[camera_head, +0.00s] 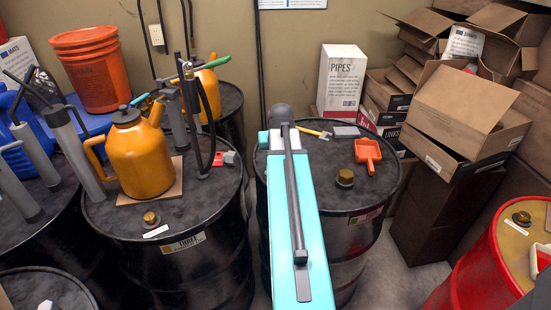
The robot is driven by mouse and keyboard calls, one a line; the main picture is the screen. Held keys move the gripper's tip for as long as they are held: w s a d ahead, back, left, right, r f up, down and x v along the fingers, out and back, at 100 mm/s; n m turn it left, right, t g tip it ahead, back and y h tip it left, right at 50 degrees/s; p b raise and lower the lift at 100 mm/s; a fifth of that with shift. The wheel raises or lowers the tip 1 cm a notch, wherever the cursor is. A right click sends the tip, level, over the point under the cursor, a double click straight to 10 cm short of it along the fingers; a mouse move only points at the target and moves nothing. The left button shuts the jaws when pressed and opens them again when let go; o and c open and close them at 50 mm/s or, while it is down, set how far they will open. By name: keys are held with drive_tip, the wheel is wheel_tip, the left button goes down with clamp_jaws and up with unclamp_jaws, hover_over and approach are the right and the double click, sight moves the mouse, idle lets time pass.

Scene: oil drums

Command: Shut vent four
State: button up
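Black drums with brass caps stand around my teal arm. The drum at left centre (190,275) reads THREE and has a brass cap (151,218) near its front edge. The middle drum (365,240) stands partly behind my arm and has a brass cap (345,178) on its top; its side label is too small to read. A red drum (480,275) at the right edge has another brass cap (522,218). I cannot read which one is four, nor tell whether any cap is open or shut. My gripper does not show; my arm's links hide part of the middle drum.
An orange scoop (368,155), a yellow-handled tool (313,130) and a grey block (346,131) lie on the middle drum. A yellow oil can (140,155) and a pump stand on drum three. Cardboard boxes (465,115) are stacked at the right. Orange buckets (92,75) stand at the back left.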

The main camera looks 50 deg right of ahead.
idle(0.3)
drive_tip(key=o, duration=1)
drive_tip(key=shift+o, duration=0.2)
drive_tip(key=shift+r, duration=0.1)
drive_tip(key=b+v, duration=0.2)
drive_tip(key=v, duration=1.1)
drive_tip(key=shift+r, duration=0.3)
drive_tip(key=shift+a+r, duration=0.1)
drive_tip(key=shift+r, duration=0.05)
